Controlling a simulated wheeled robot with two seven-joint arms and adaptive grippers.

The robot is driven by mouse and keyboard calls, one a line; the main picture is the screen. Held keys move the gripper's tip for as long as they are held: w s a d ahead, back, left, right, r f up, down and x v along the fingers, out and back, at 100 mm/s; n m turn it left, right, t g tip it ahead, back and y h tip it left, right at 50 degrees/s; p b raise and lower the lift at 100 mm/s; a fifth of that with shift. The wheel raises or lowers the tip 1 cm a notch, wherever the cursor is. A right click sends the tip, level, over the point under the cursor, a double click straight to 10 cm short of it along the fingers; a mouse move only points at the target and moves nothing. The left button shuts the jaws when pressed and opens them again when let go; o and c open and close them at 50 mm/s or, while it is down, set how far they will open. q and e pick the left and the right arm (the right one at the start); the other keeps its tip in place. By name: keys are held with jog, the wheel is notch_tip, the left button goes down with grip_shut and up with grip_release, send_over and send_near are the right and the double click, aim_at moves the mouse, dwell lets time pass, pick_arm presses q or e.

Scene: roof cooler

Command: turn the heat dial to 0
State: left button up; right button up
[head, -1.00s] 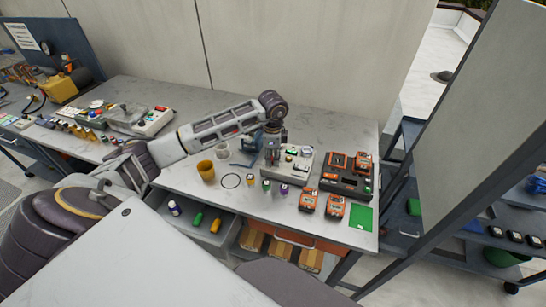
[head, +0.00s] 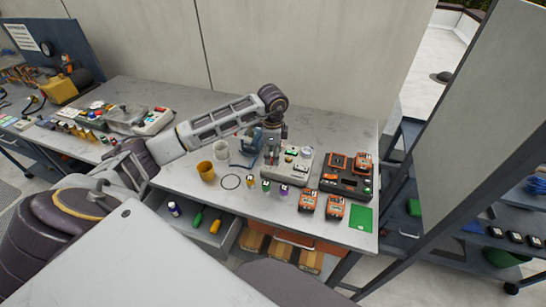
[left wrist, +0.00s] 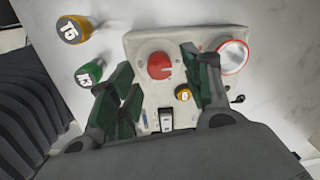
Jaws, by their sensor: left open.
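A pale control box (head: 303,172) stands on the workbench; it also shows in the left wrist view (left wrist: 134,44). My left gripper (head: 271,161) is over the left part of the box. In the left wrist view its dark green fingers (left wrist: 160,75) are apart, one on each side of the red dial. I see no clear contact. The dial's scale is not readable. My right gripper is not in view.
A red-rimmed gauge (left wrist: 232,56), a small yellow knob (left wrist: 183,93) and a rocker switch (left wrist: 166,120) are also on the box. Small yellow (head: 250,181), green (head: 266,185) and purple (head: 283,190) pieces stand in front. A black-and-orange charger (head: 340,184) is to the right.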

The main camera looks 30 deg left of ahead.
pick_arm(q)
notch_tip(320, 180, up, 10)
jog(key=shift+s, duration=0.2)
jog(key=shift+d+f, duration=0.1)
jog(key=shift+f, duration=0.1)
dwell(0.7)
